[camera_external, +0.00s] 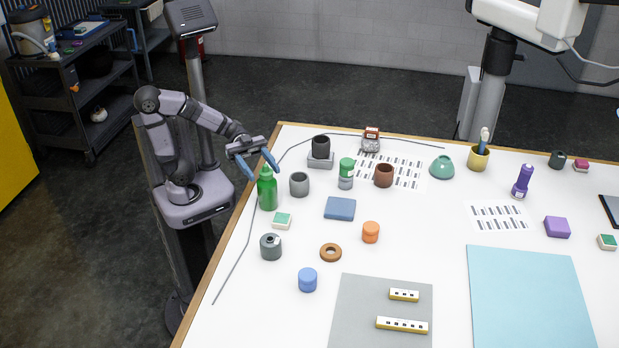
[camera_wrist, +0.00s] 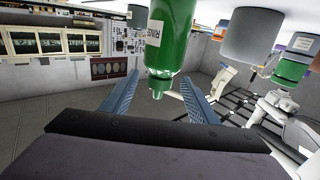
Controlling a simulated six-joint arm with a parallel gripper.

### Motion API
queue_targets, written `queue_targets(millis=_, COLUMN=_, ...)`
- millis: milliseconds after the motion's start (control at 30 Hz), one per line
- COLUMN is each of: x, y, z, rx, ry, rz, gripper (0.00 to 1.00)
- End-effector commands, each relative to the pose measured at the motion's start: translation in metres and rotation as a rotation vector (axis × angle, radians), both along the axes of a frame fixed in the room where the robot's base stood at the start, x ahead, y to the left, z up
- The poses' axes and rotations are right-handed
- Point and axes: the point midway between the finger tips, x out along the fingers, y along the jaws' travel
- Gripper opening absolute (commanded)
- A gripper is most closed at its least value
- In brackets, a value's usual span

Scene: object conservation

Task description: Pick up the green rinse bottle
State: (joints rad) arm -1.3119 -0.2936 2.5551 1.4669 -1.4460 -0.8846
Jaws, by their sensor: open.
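The green rinse bottle (camera_external: 267,193) stands upright at the left side of the white table, with a white label on its body. My gripper (camera_external: 263,172) is open at the bottle's neck, with one blue finger on each side of its upper part. In the wrist view, which is upside down, the bottle (camera_wrist: 172,38) hangs from the top with its nozzle between the two spread fingers of my gripper (camera_wrist: 160,78). I see a gap beside the nozzle on both sides. The bottle's base is cut off in the wrist view.
A grey cup (camera_external: 299,185) stands just right of the bottle. A small green-topped white block (camera_external: 282,221) lies in front of it. A grey cable (camera_external: 245,237) runs along the table's left edge. A blue block (camera_external: 340,208) lies further right.

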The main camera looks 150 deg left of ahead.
Motion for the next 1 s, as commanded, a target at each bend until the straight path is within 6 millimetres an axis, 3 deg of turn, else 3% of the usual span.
queue_targets(millis=267, x=0.002, y=0.0, z=-0.003, rx=0.011, ry=-0.001, rz=-0.002, gripper=0.54)
queue_targets(millis=1000, x=0.037, y=-0.004, z=0.001, rx=0.008, ry=0.0, rz=-0.004, gripper=0.54)
